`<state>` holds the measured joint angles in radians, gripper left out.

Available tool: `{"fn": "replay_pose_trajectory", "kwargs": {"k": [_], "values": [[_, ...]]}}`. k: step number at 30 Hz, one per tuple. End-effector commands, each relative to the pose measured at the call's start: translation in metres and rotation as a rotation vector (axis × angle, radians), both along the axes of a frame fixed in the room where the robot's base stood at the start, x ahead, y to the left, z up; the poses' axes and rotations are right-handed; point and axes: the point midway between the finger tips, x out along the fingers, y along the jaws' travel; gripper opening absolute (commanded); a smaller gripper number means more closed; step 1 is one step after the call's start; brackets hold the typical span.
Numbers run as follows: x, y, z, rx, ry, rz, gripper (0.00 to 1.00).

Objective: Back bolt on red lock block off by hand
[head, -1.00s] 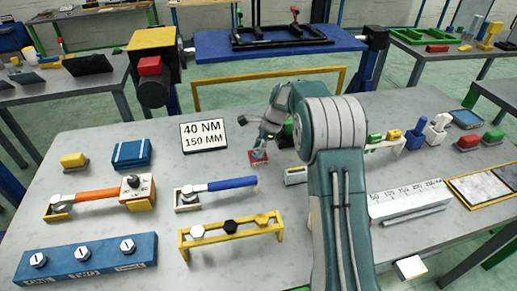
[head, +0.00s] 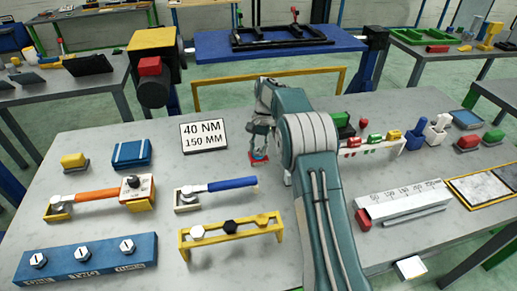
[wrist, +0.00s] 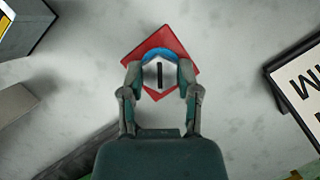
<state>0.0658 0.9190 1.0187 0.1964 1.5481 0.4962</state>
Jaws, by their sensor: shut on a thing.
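The red lock block (wrist: 148,43) lies flat on the grey table in the wrist view, turned like a diamond. A white bolt head (wrist: 151,76) with a black line across it sits on the block, with a blue ring partly showing around it. My gripper (wrist: 159,77) is shut on the bolt head, one finger on each side. The fingers and palm hide part of the block. In the head view the small red block (head: 259,159) is under my gripper (head: 259,148), right of the sign; the bolt is too small to tell there.
The 40 NM 150 MM sign (head: 204,135) stands left of my gripper. A blue-handled wrench (head: 232,184) and a yellow bolt rack (head: 230,229) are nearer. A rack of coloured parts (head: 372,143) is to the right. Bare table lies around the block.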

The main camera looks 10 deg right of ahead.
Motion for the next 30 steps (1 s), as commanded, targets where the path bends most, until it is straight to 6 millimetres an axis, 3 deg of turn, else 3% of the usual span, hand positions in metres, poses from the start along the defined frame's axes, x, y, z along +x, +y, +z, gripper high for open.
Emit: {"fn": "replay_pose_trajectory", "kwargs": {"k": [30], "values": [[0.0004,0.0046,-0.0025,0.001,0.0,0.969,0.0]]}}
